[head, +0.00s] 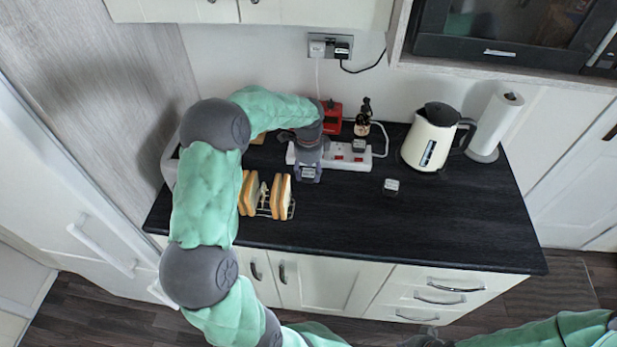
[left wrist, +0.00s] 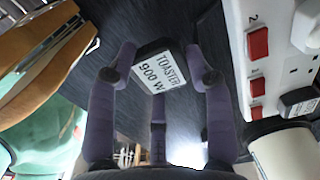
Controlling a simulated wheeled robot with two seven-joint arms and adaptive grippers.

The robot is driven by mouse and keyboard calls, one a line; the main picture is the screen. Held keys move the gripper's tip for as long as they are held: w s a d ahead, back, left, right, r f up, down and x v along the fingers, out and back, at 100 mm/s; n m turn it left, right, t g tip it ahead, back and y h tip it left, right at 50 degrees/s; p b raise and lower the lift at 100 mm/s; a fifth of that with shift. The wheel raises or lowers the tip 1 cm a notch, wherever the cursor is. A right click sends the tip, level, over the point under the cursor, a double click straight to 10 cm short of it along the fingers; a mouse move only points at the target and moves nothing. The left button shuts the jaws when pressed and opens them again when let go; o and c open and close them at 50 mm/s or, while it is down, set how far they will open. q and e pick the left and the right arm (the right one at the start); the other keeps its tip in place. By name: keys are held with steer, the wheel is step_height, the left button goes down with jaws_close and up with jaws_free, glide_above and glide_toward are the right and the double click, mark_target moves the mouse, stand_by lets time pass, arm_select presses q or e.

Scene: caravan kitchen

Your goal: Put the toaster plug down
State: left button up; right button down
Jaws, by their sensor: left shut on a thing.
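The toaster plug (left wrist: 160,75) is a black plug with a white label reading "TOASTER 900 W". My left gripper (left wrist: 160,82) is shut on it, with its purple fingers on either side. In the head view my left gripper (head: 308,175) points down over the dark worktop (head: 440,215), just in front of the white power strip (head: 346,164). I cannot tell whether the plug touches the worktop. The strip has red switches, and it also shows in the left wrist view (left wrist: 242,65). A dark part of my right arm shows at the bottom edge; its fingers are not clear.
A toast rack with bread slices (head: 281,198) stands close left of the left gripper. Another labelled plug (head: 391,186) lies on the worktop to the right. A cream kettle (head: 428,140), a small brown bottle (head: 363,121) and a paper roll (head: 494,125) stand behind. The front right worktop is clear.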

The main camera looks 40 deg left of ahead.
mark_target(308, 173)
arm_select(q)
steer(key=shift+f, duration=1.35)
steer(key=shift+f, duration=0.2)
steer(key=o, duration=1.1)
steer(key=shift+o, duration=0.2)
step_height(308, 173, up, 12)
steer(key=p, duration=0.1)
steer(key=shift+r+p, duration=0.2)
steer(key=shift+p, duration=0.15)
